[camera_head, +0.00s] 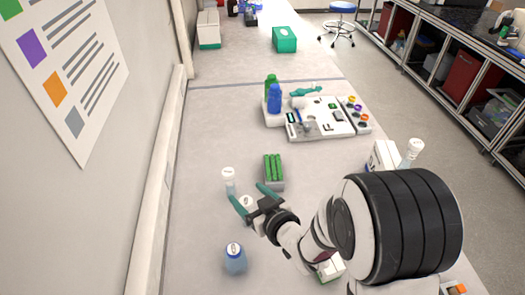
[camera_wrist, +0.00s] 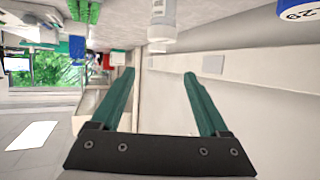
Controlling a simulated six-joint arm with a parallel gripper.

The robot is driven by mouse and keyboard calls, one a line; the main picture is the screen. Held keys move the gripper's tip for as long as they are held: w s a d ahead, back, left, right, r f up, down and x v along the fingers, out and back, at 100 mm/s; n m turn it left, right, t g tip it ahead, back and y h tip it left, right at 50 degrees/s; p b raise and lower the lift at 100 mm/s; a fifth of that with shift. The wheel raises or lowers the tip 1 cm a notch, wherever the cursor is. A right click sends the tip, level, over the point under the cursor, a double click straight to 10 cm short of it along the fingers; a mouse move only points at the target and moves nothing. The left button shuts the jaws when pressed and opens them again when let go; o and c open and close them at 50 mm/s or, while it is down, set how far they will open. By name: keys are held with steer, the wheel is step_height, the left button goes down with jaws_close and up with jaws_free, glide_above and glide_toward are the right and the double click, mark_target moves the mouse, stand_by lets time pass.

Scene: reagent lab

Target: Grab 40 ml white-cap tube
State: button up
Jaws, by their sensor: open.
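A clear tube with a white cap (camera_head: 228,176) stands on the bench left of my gripper in the head view. A white-capped tube (camera_wrist: 162,22) is at the top middle of the wrist view, beyond the fingertips. I cannot read 40 ml on any of them. My gripper (camera_head: 249,194) has its two green fingers spread apart and appears empty; the wrist view also shows the open fingers (camera_wrist: 160,73).
A blue-bodied bottle (camera_head: 235,261) stands in front of my gripper. A rack with green strips (camera_head: 273,168) is just behind it. A white instrument tray (camera_head: 320,118) and blue bottle (camera_head: 274,98) stand further back. Another white-capped vessel (camera_head: 414,150) is at right. Bench left of the rack is mostly clear.

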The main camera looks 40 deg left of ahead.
mark_target(230, 176)
steer(key=x, duration=1.5)
steer(key=shift+w+d, duration=0.1)
steer(key=shift+w, duration=0.15)
jaws_close()
